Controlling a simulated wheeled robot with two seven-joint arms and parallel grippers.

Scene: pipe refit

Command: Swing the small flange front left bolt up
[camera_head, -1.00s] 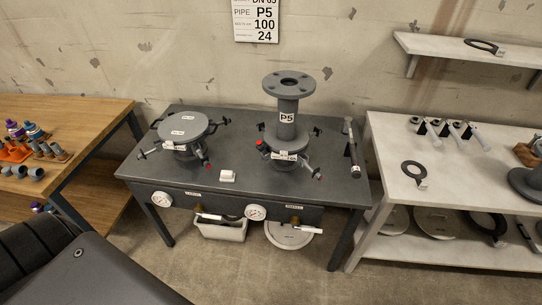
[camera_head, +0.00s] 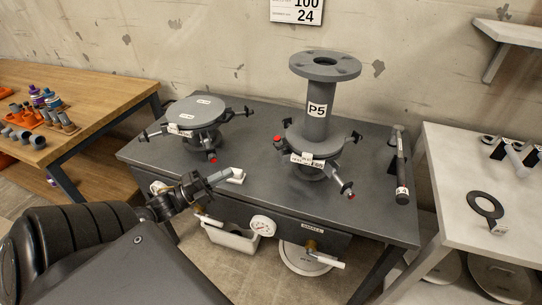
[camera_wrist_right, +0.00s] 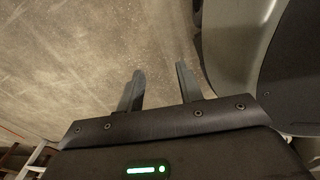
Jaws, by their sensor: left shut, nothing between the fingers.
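The small flange (camera_head: 313,149) is on the dark bench, with the grey P5 pipe (camera_head: 317,100) standing upright on it. A red-tipped bolt end (camera_head: 278,139) shows at its left side. Another bolt (camera_head: 343,184) sticks outward at its front right, and a dark one (camera_head: 355,137) shows at its back right. I cannot tell exactly how the front left bolt lies. My left gripper (camera_head: 226,176) is shut and empty, over the bench's front edge, left of the small flange and apart from it. My right gripper (camera_wrist_right: 159,70) is open and empty above bare floor.
A dark tool (camera_head: 401,170) lies at the bench's right.

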